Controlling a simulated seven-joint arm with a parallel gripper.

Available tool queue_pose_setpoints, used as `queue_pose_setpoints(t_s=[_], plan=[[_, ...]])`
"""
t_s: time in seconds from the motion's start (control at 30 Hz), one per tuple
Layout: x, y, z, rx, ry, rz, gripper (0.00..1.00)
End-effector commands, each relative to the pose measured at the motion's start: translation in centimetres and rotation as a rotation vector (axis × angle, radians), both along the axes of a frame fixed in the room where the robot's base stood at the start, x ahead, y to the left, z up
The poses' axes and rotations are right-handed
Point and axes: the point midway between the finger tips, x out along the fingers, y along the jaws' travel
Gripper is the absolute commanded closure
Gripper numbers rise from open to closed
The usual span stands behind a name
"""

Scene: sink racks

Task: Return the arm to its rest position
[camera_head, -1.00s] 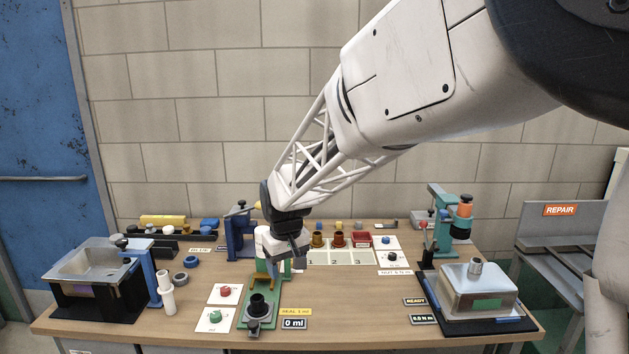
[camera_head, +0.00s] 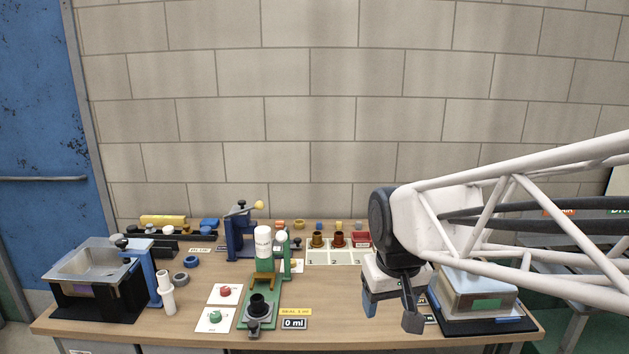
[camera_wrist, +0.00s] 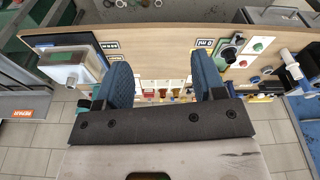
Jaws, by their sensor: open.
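My gripper (camera_head: 391,308) hangs over the right part of the table (camera_head: 345,322) in the head view, in front of the metal box on the right. Its two fingers are apart with nothing between them. The arm reaches in from the right edge of the picture. In the wrist view my gripper (camera_wrist: 168,85) also shows open and empty, with the table beyond its fingers. My arm hides the back right of the table in the head view.
A metal sink (camera_head: 92,262) stands at the left. A green press (camera_head: 264,290) with a white bottle (camera_head: 263,240) is at centre, a blue press (camera_head: 238,232) behind it. A metal box (camera_head: 478,290) stands at right. A repair bench (camera_wrist: 22,104) shows beside the table. The front centre-right tabletop is clear.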

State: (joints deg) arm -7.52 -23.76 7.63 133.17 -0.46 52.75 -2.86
Motion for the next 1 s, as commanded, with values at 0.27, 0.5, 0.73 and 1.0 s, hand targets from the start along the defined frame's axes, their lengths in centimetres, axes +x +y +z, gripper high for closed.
queue_pose_setpoints(t_s=[0.27,0.5,0.73,1.0], plan=[[-6.5,-3.5,-0.3,0.008,-0.030,-0.104,0.37],[-11.0,-5.3,-1.2,0.013,-0.047,-0.175,0.37],[-12.7,-5.9,-1.7,0.014,-0.054,-0.204,0.37],[-12.8,-5.9,-1.8,0.014,-0.054,-0.205,0.37]])
